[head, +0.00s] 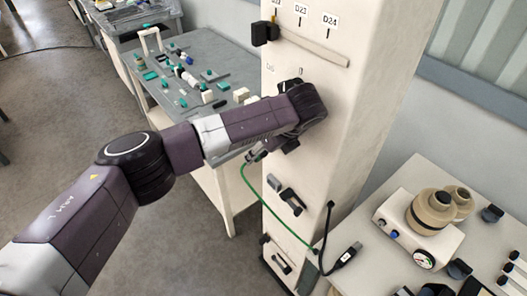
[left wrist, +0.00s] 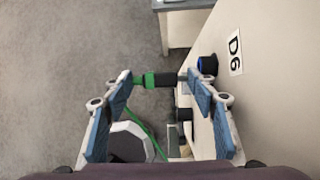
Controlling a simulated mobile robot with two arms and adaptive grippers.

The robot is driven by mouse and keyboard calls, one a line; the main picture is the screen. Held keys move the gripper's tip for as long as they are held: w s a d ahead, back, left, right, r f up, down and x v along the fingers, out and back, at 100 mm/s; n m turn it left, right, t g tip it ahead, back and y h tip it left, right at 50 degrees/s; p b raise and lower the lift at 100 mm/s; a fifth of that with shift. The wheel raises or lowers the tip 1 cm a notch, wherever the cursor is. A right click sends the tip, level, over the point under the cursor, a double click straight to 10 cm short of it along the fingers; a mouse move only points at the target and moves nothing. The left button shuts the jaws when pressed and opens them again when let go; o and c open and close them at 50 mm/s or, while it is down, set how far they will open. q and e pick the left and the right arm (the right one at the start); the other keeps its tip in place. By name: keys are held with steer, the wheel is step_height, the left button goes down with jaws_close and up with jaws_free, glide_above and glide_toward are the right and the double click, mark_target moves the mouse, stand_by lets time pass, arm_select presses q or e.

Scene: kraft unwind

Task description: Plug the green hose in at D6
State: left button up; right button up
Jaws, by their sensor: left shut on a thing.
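My left gripper (head: 256,155) is beside the front face of the cream cabinet, shut on the end of the green hose (head: 272,217). In the left wrist view the hose's green and black plug (left wrist: 160,80) lies crosswise between the blue-padded fingertips (left wrist: 162,86), its dark end towards the cabinet. A dark socket with a blue ring (left wrist: 208,64) sits on the cabinet face next to the D6 label (left wrist: 235,52). The plug's tip looks close to the right finger, and I see no plug in the socket. The hose hangs down towards the cabinet's lower edge. My right gripper is not in view.
The cream cabinet (head: 372,75) carries black fittings (head: 286,198) below the arm. A grey table (head: 228,62) with small parts stands behind; a white table (head: 422,180) with a pump is at right.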

arm_select(q)
steer(key=shift+t, duration=0.4)
steer(key=w+r, duration=0.1)
steer(key=r, duration=0.1)
steer(key=w+a+r, duration=0.1)
steer(key=w, duration=0.1)
steer(key=shift+r, duration=0.4)
steer(key=shift+s+a+r, duration=0.3)
steer(key=shift+a+r, duration=0.05)
steer(key=shift+a, duration=0.2)
steer(key=shift+s+d+f, duration=0.2)
steer(key=shift+f, duration=0.2)
steer(key=shift+s+d+f, duration=0.2)
steer(key=shift+f, duration=0.2)
steer(key=shift+s+f, duration=0.1)
steer(key=shift+f, duration=0.05)
steer(key=shift+s+d+f, duration=0.1)
steer(key=shift+s+d, duration=0.1)
steer(key=shift+d, duration=0.3)
